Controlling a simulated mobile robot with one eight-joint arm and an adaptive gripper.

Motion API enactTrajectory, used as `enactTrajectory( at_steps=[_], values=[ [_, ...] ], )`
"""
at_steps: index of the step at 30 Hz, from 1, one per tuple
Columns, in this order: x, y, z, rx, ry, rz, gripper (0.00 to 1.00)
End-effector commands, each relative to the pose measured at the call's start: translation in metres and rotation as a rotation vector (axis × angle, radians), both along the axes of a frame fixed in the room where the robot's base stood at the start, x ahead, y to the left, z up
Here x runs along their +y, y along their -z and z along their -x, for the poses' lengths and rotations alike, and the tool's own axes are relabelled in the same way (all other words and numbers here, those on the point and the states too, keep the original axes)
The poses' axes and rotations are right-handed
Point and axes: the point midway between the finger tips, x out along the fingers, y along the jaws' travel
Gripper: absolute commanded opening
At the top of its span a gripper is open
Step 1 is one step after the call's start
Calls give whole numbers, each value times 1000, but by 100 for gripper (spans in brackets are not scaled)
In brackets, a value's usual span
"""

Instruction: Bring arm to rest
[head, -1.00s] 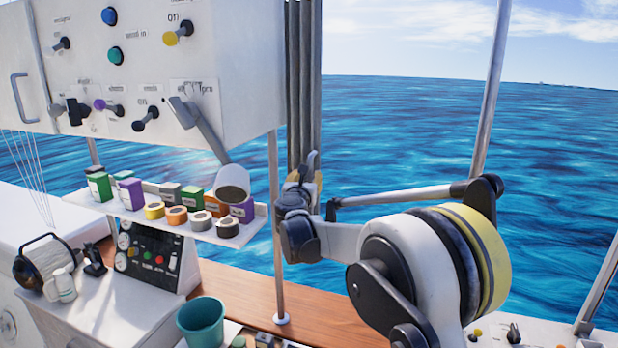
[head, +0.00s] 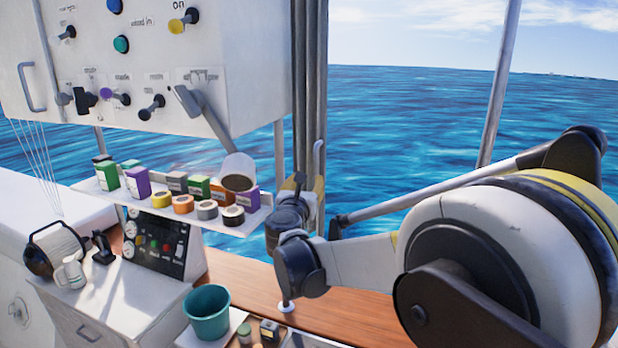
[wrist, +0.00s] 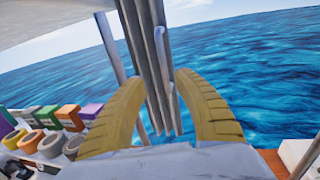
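My gripper (wrist: 162,95) shows in the wrist view as two yellow ridged fingers set wide apart, with nothing between them. Beyond the gap stand grey vertical posts and the sea. In the head view my arm reaches in from the right, and its gripper end (head: 304,188) is seen edge-on in front of the grey posts, its fingers partly hidden. The gripper is to the right of the shelf and apart from the items on it.
A white control panel (head: 235,65) with knobs and levers hangs above. A teal bucket (head: 207,315) stands below. Grey posts (head: 309,90) rise behind the gripper.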

Motion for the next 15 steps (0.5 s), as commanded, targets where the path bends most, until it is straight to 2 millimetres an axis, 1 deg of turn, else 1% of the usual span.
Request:
enactTrajectory(
  at_steps=[8, 10, 11, 13, 14, 15],
  values=[
    [0, 0, 1, 0, 0, -1, 36],
    [-4, 2, 3, 3, 6, -21, 36],
    [-9, 3, 5, 6, 13, -44, 36],
    [-28, 10, 15, 14, 41, -144, 36],
    [-39, 15, 22, 20, 59, -209, 36],
    [-58, 23, 33, 28, 93, -315, 36]
  ],
)
